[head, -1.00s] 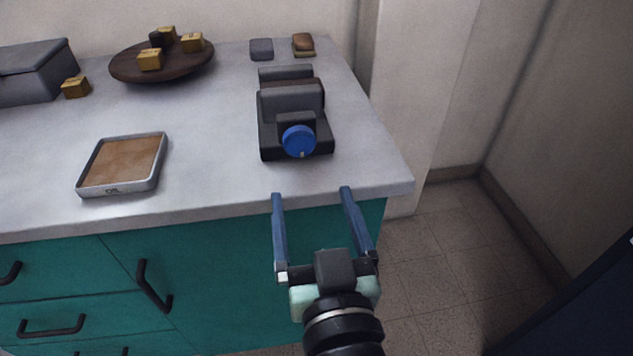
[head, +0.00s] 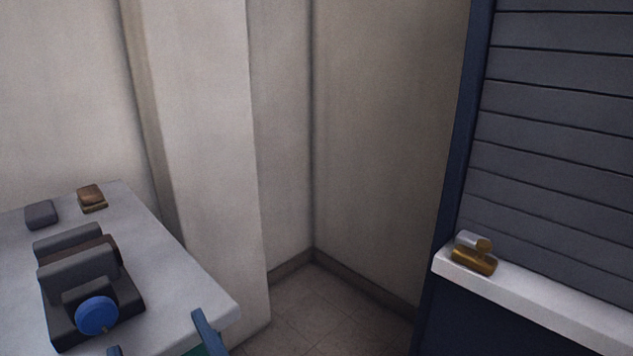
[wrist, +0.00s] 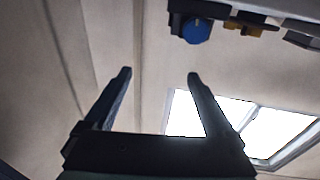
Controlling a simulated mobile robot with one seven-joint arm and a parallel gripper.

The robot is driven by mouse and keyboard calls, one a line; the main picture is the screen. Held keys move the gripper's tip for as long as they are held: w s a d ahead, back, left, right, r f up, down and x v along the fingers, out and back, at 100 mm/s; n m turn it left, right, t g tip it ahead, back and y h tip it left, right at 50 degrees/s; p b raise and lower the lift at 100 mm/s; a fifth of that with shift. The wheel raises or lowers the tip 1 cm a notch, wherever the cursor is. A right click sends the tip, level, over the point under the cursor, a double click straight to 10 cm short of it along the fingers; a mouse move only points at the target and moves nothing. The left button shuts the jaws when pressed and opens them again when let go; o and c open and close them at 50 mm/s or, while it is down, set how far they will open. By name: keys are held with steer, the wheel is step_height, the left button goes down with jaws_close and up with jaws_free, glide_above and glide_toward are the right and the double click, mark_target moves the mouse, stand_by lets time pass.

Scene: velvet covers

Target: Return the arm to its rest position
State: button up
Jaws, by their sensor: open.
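My gripper (wrist: 160,78) is open in the wrist view, with its two dark fingers apart and nothing between them. In the head view only the tips of its blue fingers (head: 160,340) show at the bottom edge, by the front right corner of the counter. The rest of the arm is out of the head view. A dark device with a blue knob (head: 97,315) stands on the counter, to the left of the fingertips. The blue knob also shows at the top of the wrist view (wrist: 196,31).
The white counter (head: 185,290) fills the lower left. A grey block (head: 41,214) and a brown block (head: 91,196) lie at its back. At right, gold and silver cylinders (head: 474,260) lie on a white ledge (head: 540,303) before grey slats. Bare floor (head: 315,310) lies between.

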steer(key=w+d+r+m+t+h, duration=0.2)
steer(key=w+d+r+t+h, duration=0.25)
steer(key=r, duration=0.65)
steer(key=s+d+r+m+t+h, duration=0.2)
steer(key=d+r+m+t+h, duration=0.15)
steer(key=d+r, duration=0.45)
steer(key=s+d+r+m+t+h, duration=0.3)
steer(key=d+r+t+h, duration=0.15)
steer(key=r, duration=0.75)
step_height(320, 180, up, 33)
steer(key=p, duration=3.4)
steer(key=shift+w+a+t, duration=0.15)
steer(key=shift+w+t, duration=0.25)
steer(key=shift+t, duration=0.05)
steer(key=shift+r, duration=0.1)
